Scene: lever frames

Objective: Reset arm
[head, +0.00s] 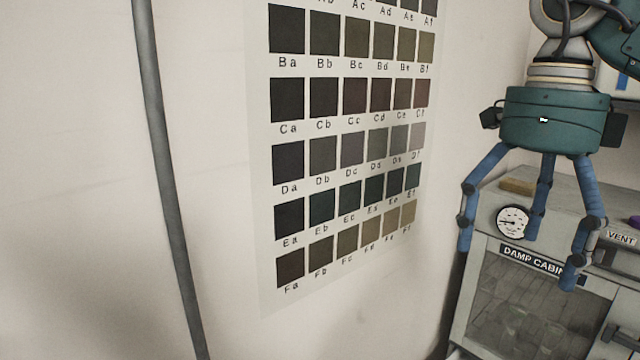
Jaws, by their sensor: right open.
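My right gripper (530,240) hangs at the upper right of the head view, below its teal wrist housing. Its several blue jointed fingers point down and are spread apart, with nothing between them. It shows in front of a grey cabinet (482,262) labelled "DAMP CABIN", the rest of the label being hidden by a finger. I cannot tell whether the fingers touch the cabinet. My left gripper is not in view.
A colour chart (258,200) with dark labelled squares is on the pale wall. A grey vertical pole or pipe (165,160) runs down the left. The cabinet has a round dial (512,222), a tan block (517,187) on top and a "VENT" label (621,238).

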